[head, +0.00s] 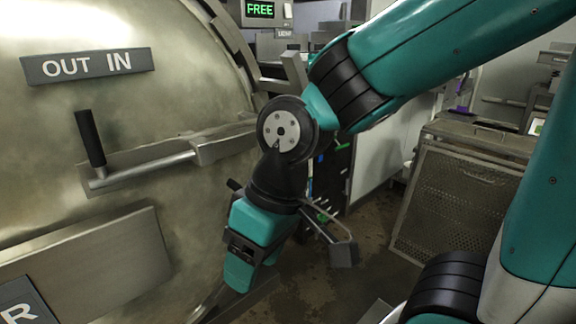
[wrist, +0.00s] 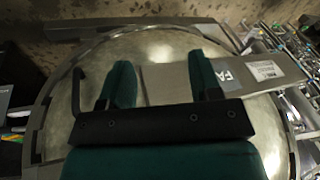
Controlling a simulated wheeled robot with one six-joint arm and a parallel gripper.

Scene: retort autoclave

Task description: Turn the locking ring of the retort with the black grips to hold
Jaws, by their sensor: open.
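The retort's round steel door (head: 190,85) fills the left of the head view, and its face shows in the wrist view (wrist: 165,48). The locking ring (head: 229,38) runs around its edge, partly hidden by my arm. A lever with an upright black grip (head: 90,138) stands out from the door below the OUT IN plate. A dark bent bar (wrist: 77,92) is at the left rim in the wrist view. My gripper (head: 240,274) points down in front of the door's lower right. Its fingers (wrist: 163,82) are apart with nothing held; contact cannot be told.
A green display (head: 260,9) reads FREE above the door. A mesh-sided crate (head: 455,195) stands at the right. A grey bar (head: 341,252) juts out beside my gripper. Some bare floor (head: 300,295) shows between door and crate. A labelled plate (wrist: 262,72) crosses the door's right.

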